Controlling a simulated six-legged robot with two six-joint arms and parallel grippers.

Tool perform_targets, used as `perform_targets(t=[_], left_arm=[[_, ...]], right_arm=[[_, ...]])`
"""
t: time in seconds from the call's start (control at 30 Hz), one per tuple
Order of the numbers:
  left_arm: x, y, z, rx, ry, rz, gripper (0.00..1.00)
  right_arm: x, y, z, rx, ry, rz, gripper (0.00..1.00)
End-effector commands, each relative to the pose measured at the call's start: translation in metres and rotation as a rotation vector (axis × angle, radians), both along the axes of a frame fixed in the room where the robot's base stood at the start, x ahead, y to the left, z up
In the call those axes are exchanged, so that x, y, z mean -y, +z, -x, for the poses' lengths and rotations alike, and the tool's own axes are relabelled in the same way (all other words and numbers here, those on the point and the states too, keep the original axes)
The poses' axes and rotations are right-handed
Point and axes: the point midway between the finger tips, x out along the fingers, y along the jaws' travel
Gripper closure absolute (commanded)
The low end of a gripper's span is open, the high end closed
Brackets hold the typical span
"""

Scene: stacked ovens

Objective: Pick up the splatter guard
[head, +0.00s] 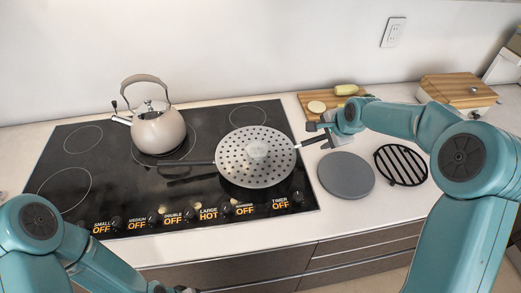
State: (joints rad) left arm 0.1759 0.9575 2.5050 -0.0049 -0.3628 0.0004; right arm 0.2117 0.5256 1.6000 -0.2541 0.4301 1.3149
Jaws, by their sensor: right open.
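The splatter guard (240,163) is a round, light grey perforated disc with a pale centre knob. It lies over a pan on the right part of the black cooktop. My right gripper (318,133) is open and empty beside the right-hand handle, right of the disc. I cannot tell whether it touches the handle. My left gripper (180,289) is at the bottom edge, mostly cut off, well in front of the cooktop.
A beige kettle (158,131) stands on the cooktop (110,180). A grey round plate (346,175) and a black trivet (401,164) lie on the counter at right. Behind them are a cutting board (311,97) with food and a wooden-lidded box (458,90). The cooktop's left front is clear.

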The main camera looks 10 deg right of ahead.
Motion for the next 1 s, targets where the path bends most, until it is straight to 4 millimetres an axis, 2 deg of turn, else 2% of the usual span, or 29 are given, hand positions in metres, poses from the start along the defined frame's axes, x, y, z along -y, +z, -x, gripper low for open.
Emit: perform_targets(t=[0.13, 0.3, 0.53, 0.57, 0.7, 0.73, 1.0], left_arm=[[0.0, 0.018, 0.0, 0.001, 0.0, 0.0, 0.44], [0.0, 0.021, 0.0, 0.001, 0.0, 0.0, 0.44], [0.0, 0.02, 0.0, 0.0, 0.0, 0.0, 0.44], [0.0, 0.02, 0.0, 0.0, 0.0, 0.0, 0.44], [0.0, 0.02, 0.0, 0.0, 0.0, 0.0, 0.44], [0.0, 0.02, 0.0, 0.0, 0.0, 0.0, 0.44], [0.0, 0.02, 0.0, 0.0, 0.0, 0.0, 0.44]], right_arm=[[-0.004, -0.019, -0.013, -0.007, 0.0, -0.003, 0.47], [-0.005, -0.037, -0.025, -0.003, 0.001, 0.0, 0.47], [-0.005, -0.04, -0.027, -0.001, 0.0, 0.0, 0.47], [-0.005, -0.04, -0.026, -0.001, 0.0, 0.0, 0.51], [-0.005, -0.04, -0.026, -0.002, 0.0, -0.001, 0.96], [-0.005, -0.04, -0.026, -0.002, 0.0, -0.001, 1.0], [-0.005, -0.039, -0.026, -0.001, -0.001, 0.0, 1.0]])
